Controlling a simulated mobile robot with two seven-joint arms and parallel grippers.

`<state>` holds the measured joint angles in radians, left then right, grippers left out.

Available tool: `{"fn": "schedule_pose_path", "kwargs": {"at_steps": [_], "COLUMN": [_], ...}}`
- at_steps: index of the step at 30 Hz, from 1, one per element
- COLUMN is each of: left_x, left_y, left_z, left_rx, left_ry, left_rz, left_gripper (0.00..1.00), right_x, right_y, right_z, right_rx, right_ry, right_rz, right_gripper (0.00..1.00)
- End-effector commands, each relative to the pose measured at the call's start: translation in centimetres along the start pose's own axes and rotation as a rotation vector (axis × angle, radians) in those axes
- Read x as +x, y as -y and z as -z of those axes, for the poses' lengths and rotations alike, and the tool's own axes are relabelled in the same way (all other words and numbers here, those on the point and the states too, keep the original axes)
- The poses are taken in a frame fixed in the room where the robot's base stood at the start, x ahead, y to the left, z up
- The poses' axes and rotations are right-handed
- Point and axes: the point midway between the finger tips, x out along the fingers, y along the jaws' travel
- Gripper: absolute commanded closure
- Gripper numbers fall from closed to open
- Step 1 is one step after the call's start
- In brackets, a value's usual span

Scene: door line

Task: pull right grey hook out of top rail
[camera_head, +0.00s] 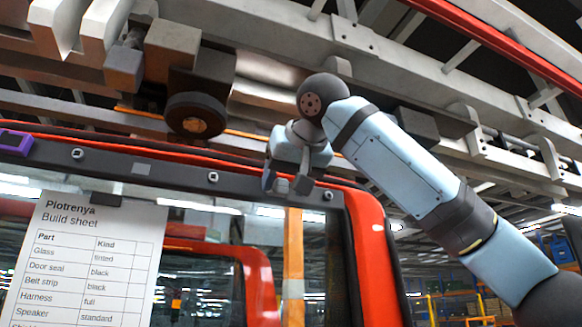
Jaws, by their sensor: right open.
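The dark grey top rail (180,170) runs along the top of the red door frame, with several square light fittings on it. My right gripper (286,184) is open in front of the rail's right part, between two of those fittings. A small light grey piece (282,186) shows between its fingertips; it may be the right grey hook, but I cannot tell. The fingers hide much of the rail there. My left gripper is not in view.
A build sheet (85,262) hangs in front of the door glass at the left. A purple piece (15,143) sits at the rail's left end. An overhead carrier with a dark wheel (195,116) hangs close above the door. An orange strip (293,265) stands below my gripper.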

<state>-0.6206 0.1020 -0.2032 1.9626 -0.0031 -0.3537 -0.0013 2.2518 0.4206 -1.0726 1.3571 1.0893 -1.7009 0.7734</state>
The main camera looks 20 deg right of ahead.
Motion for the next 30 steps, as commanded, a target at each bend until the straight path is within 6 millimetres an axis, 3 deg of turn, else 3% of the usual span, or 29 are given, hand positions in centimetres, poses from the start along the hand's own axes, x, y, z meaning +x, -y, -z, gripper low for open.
{"fn": "schedule_pose_path", "kwargs": {"at_steps": [7, 14, 15, 16, 19, 30], "left_x": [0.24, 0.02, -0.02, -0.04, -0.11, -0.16], "left_y": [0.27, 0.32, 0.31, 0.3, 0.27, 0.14], "left_z": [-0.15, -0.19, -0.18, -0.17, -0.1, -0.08], "left_rx": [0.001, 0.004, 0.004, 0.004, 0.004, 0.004], "left_ry": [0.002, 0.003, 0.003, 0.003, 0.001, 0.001], "left_rz": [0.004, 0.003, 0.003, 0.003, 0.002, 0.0], "left_gripper": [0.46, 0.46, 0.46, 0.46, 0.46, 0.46], "right_x": [0.09, 0.06, 0.05, 0.05, 0.06, 0.06], "right_y": [-0.01, -0.01, -0.01, -0.01, -0.01, -0.03], "right_z": [-0.02, -0.01, -0.01, -0.01, -0.01, 0.0], "right_rx": [0.0, 0.0, 0.0, 0.0, 0.0, 0.001], "right_ry": [0.0, -0.001, -0.001, -0.001, -0.001, 0.0], "right_rz": [0.0, 0.0, 0.0, 0.0, 0.0, 0.0], "right_gripper": [0.45, 0.95, 0.97, 0.78, 1.0, 1.0]}}
